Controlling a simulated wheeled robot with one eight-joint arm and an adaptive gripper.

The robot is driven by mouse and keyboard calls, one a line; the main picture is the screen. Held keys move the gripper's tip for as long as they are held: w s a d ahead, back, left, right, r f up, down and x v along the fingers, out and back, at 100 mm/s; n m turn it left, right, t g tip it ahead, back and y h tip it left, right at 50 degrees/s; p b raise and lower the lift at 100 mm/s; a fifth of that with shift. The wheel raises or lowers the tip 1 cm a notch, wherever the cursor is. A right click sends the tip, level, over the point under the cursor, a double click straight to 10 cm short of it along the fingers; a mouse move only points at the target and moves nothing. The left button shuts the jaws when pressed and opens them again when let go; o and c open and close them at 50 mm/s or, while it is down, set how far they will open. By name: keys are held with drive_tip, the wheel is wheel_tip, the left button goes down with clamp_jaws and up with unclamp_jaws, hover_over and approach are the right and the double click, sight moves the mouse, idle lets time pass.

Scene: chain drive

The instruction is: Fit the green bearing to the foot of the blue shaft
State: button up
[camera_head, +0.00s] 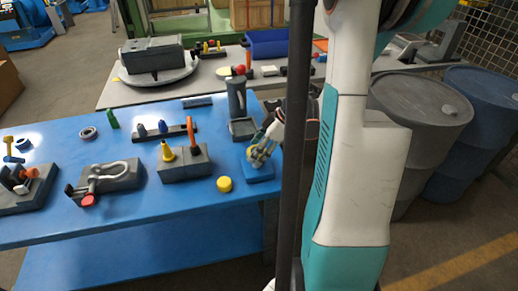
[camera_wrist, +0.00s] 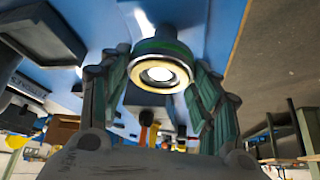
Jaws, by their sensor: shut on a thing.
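My gripper (camera_head: 260,154) is low over a blue block (camera_head: 262,174) near the right end of the blue table. In the wrist view, its two fingers are closed on either side of a round part with a green rim and a brass-coloured ring face, which I take for the green bearing (camera_wrist: 160,72). Its bore looks bright. In the head view, the fingers mostly hide the bearing. I cannot make out the blue shaft for certain. A small blue peg (camera_head: 163,127) stands on a dark rail left of my gripper.
A grey upright fixture (camera_head: 237,100) stands close behind my gripper. A block with a yellow cone and an orange handle (camera_head: 185,166) is to the left, and a yellow cap (camera_head: 224,184) lies nearby. A clamp (camera_head: 105,177) stands farther left. Barrels (camera_head: 418,110) are on the right.

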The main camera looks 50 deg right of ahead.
drive_tip(key=shift+f+b, duration=1.7)
drive_tip(key=shift+f, duration=0.3)
drive_tip(key=o, duration=1.4)
drive_tip(key=shift+r, duration=0.1)
drive_tip(key=v, duration=1.1)
drive_tip(key=shift+s+d+r, duration=0.15)
drive_tip(key=shift+s+r, duration=0.05)
drive_tip(key=shift+r, duration=0.15)
